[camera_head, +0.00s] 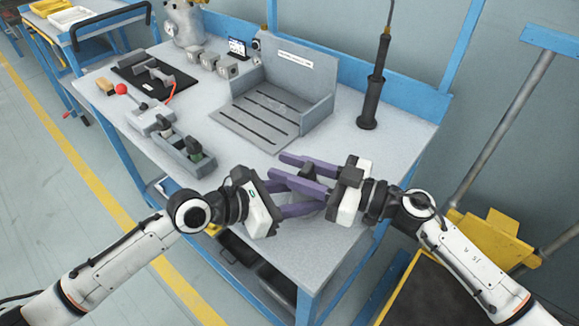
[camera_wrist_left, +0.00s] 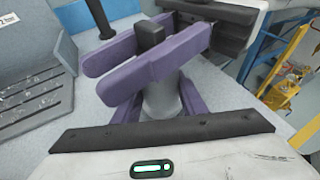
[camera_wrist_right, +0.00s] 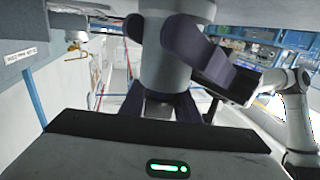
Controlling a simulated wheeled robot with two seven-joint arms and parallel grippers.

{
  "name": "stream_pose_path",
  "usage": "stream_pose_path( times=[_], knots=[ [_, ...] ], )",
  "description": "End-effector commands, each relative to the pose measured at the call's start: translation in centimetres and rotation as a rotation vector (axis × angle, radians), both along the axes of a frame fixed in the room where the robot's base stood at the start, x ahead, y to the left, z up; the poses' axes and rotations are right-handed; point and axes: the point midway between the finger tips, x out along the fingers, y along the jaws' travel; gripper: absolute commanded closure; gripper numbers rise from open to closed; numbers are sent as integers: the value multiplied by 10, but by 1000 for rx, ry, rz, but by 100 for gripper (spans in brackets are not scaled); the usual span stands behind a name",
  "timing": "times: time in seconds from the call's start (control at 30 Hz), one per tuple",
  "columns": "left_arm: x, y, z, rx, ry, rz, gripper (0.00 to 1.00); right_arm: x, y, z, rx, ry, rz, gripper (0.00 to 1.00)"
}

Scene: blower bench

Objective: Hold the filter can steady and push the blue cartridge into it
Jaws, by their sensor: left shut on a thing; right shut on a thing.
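My left gripper (camera_head: 324,193) is shut on the grey filter can (camera_wrist_left: 161,98), with its purple fingers on both sides of the can. The can also shows in the right wrist view (camera_wrist_right: 165,55), but the fingers largely hide it in the head view. My right gripper (camera_head: 279,166) reaches across from the right, its fingers crossing over the left ones. It is shut on a black knob (camera_wrist_left: 150,36) in line with the can, which appears to be the cartridge's end.
Both grippers are over the bench's front right corner (camera_head: 345,240). Behind them stand a grey slotted fixture (camera_head: 262,112) and a black upright tool (camera_head: 371,95). A grey compartment tray (camera_head: 181,152) lies to the left, and a yellow cart (camera_head: 490,245) stands on the right.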

Motion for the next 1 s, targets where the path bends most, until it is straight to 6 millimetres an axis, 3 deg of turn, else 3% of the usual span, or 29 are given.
stream_pose_path(
  times=[0.03,1.0],
  knots=[
    [-3,2,-9,14,14,-3,89,0,0,-2,0,1,0,93],
    [-3,1,-9,13,13,-4,89,-1,2,-8,-4,9,1,93]
  ],
)
